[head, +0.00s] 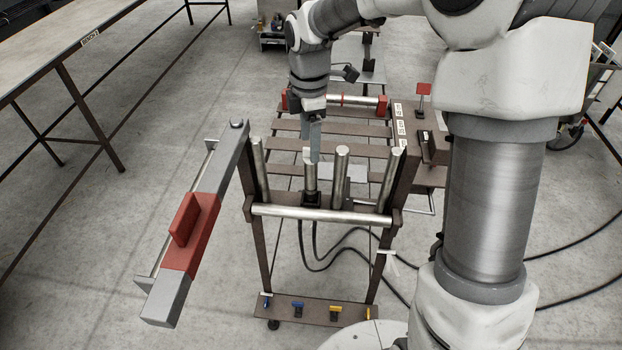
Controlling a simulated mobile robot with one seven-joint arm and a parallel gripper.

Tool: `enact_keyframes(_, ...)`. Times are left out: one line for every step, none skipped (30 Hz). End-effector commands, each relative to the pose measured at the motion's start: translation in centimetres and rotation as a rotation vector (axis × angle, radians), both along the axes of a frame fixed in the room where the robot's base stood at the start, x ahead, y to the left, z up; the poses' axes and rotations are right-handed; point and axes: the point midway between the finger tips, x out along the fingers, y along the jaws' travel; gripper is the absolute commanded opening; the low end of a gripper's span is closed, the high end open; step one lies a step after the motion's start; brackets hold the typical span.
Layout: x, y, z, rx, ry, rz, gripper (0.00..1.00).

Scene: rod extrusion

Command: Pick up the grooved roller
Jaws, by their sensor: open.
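My gripper (313,152) points down over the rack, its grey fingers just above or around the top of a short upright metal roller (310,178). The fingers look open. They overlap the roller's top in the picture, so I cannot tell whether they touch it. Other upright metal rods stand beside it: one on the left (260,170) and two on the right (340,178) (391,178). A further metal roller (352,101) lies horizontally at the back between red end blocks, partly hidden by my gripper. Grooves are too small to make out on any of them.
A brown slatted frame (350,148) holds the rods, with a horizontal metal bar (320,213) across its front. A grey arm with a red block (190,235) swings out at the left. Black cables (345,240) hang below. A table (60,40) stands far left.

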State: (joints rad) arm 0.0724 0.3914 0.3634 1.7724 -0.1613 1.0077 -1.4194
Motion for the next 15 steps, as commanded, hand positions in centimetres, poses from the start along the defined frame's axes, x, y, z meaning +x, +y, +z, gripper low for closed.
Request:
enact_keyframes(-0.1, 0.0, -1.0, 0.0, 0.005, 0.0, 0.77)
enact_keyframes(-0.1, 0.0, -1.5, 0.0, 0.005, -0.001, 0.77)
enact_keyframes(-0.1, 0.0, -2.1, 0.0, 0.003, -0.001, 0.77)
enact_keyframes(-0.1, 0.0, -2.5, 0.0, 0.003, -0.001, 0.77)
enact_keyframes(0.0, 0.0, -2.9, 0.001, 0.002, -0.001, 0.77)
enact_keyframes(-0.1, 0.0, -3.3, -0.001, 0.003, 0.0, 0.77)
enact_keyframes(0.0, 0.0, -3.5, 0.0, 0.002, 0.0, 0.77)
enact_keyframes(0.0, 0.0, -3.6, 0.0, 0.001, 0.0, 0.77)
enact_keyframes(0.0, 0.0, -3.8, 0.0, 0.0, 0.0, 0.77)
enact_keyframes(0.0, 0.0, -3.9, 0.0, 0.0, 0.0, 0.77)
enact_keyframes(0.0, 0.0, -4.1, 0.0, 0.0, 0.0, 0.77)
enact_keyframes(0.1, -0.1, -4.4, 0.0, 0.002, 0.0, 0.77)
enact_keyframes(0.1, -0.1, -4.8, 0.0, 0.003, 0.0, 0.77)
enact_keyframes(0.1, -0.1, -5.3, 0.0, 0.003, 0.0, 0.77)
enact_keyframes(0.2, -0.2, -5.8, 0.0, 0.004, -0.001, 0.77)
